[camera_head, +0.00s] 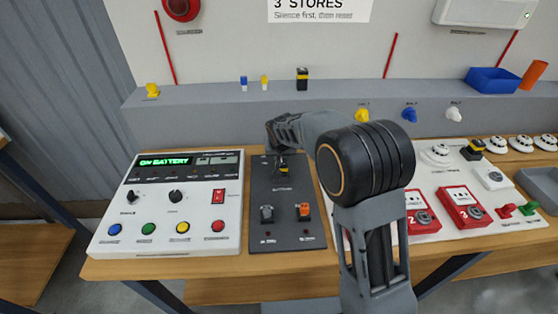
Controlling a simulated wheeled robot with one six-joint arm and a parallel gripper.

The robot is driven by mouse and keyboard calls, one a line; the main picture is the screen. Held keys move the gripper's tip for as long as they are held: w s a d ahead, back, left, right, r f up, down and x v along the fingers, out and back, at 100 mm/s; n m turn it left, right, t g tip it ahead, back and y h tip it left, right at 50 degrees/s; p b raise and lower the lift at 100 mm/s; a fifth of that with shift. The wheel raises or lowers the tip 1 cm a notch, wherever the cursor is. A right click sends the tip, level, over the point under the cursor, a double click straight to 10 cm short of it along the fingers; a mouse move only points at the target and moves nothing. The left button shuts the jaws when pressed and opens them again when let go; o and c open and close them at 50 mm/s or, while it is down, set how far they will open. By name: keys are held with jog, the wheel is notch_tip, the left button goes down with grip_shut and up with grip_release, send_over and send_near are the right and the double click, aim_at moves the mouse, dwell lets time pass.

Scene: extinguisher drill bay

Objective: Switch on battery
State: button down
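A dark grey panel (262,222) lies on the wooden bench beside a white control panel. Near its upper part is a small black and yellow part (282,168), partly hidden; I cannot tell whether it is a switch or its position. Lower on the panel are a grey connector (266,213) and an orange connector (304,211). The white control panel (112,238) has a green display (165,161) reading "ON BATTERY" and a red rocker switch (218,196). My gripper (278,146) is over the dark panel's upper edge, near the black and yellow part; its fingertips are too unclear to read.
Two red boxes (463,206) and several white detectors stand on a white board to the right. My arm hides the bench's middle right.

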dwell(0.3)
jog(key=c, duration=1.1)
grip_release()
jog(key=v, duration=1.4)
jog(key=shift+f, duration=0.1)
